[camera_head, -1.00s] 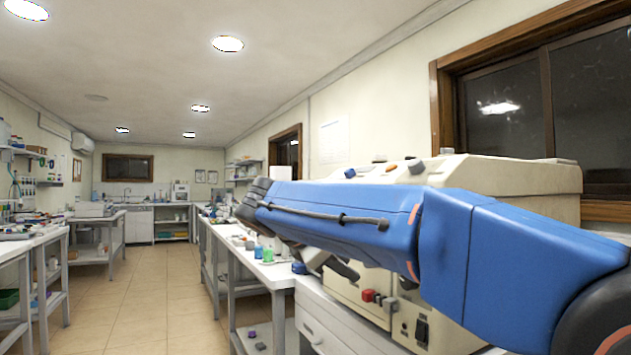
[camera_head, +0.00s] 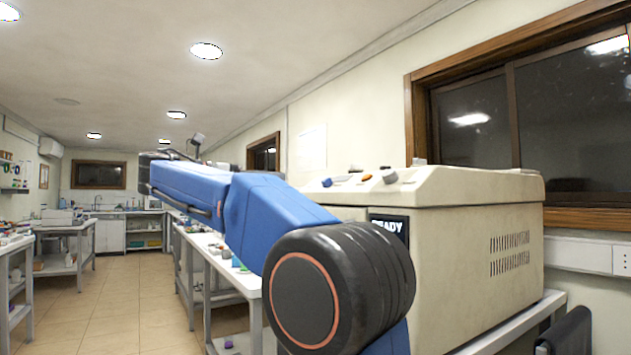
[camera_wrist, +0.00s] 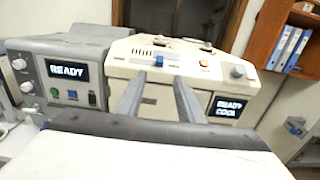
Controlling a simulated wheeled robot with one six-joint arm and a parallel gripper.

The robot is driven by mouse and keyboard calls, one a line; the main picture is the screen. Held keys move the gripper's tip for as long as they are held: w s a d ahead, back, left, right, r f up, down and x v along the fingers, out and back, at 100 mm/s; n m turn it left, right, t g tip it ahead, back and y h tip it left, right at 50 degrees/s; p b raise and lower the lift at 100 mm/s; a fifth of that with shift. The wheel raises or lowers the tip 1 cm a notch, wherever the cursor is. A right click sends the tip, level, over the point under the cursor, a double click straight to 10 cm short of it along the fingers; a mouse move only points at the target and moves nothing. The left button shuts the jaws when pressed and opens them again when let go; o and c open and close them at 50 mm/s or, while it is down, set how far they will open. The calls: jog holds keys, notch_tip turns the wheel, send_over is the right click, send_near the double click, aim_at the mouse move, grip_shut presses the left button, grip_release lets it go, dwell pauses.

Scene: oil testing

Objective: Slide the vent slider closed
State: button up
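In the wrist view my gripper (camera_wrist: 160,80) has its two grey fingers apart with nothing between them. They point toward a beige machine (camera_wrist: 122,70) with a raised top panel. The panel carries rows of dark slots, a small blue piece (camera_wrist: 159,61) between the fingertips in the picture, an orange piece (camera_wrist: 204,63) and a grey knob (camera_wrist: 238,72). I cannot tell which part is the vent slider, or its position. In the head view the beige machine (camera_head: 460,205) stands right of my arm, with side vent slots. My fingers cannot be made out there.
A grey device (camera_wrist: 50,50) with a READY screen stands left of the beige machine in the wrist view. A wooden shelf with blue binders (camera_wrist: 290,48) is at the right. In the head view, white benches (camera_head: 205,262) line the aisle, whose tiled floor (camera_head: 110,315) is clear.

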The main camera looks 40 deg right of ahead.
aim_at(324, 180)
jog(key=x, duration=1.5)
jog(key=shift+w, duration=0.1)
grip_shut()
